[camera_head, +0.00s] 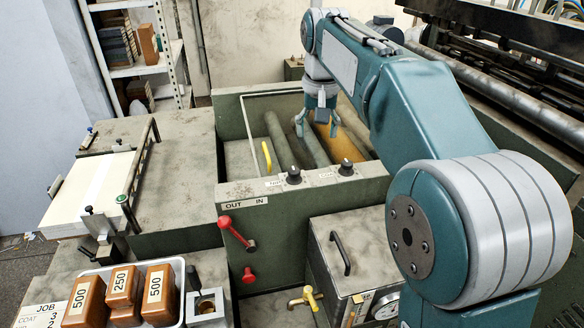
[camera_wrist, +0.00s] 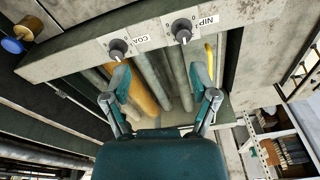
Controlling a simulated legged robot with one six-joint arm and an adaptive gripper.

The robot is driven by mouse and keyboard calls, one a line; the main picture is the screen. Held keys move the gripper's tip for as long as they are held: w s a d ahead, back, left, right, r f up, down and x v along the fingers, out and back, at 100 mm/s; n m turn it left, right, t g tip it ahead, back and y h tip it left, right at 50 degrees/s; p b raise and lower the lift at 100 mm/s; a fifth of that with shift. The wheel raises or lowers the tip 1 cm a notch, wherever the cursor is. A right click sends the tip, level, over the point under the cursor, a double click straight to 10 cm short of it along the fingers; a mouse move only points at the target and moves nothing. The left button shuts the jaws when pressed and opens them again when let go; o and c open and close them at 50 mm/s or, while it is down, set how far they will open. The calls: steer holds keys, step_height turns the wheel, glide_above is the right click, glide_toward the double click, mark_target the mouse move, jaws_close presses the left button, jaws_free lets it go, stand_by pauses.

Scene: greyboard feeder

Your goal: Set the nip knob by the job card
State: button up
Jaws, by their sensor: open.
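The nip knob (camera_head: 293,175) is a dark knob on the front rail of the roller trough, beside a small white label. In the wrist view the nip knob (camera_wrist: 181,30) stands by the "NIP" label; its pointer setting is too small to read surely. The coat knob (camera_head: 346,168) sits to its right in the head view, and it also shows in the wrist view (camera_wrist: 118,48).
A red lever (camera_head: 238,236) stands out from the panel under the "OUT IN" label. A lidded box (camera_head: 350,260) with a black handle is in front of the rail. A tray (camera_head: 92,270) holds brown weights marked 500 and 250. A paper stack (camera_head: 92,195) lies at left.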

steer(key=g, duration=0.1)
glide_above(294, 170)
step_height(294, 170, down, 3)
step_height(294, 170, down, 11)
steer(key=shift+f, duration=0.1)
stand_by(0.4)
jaws_close()
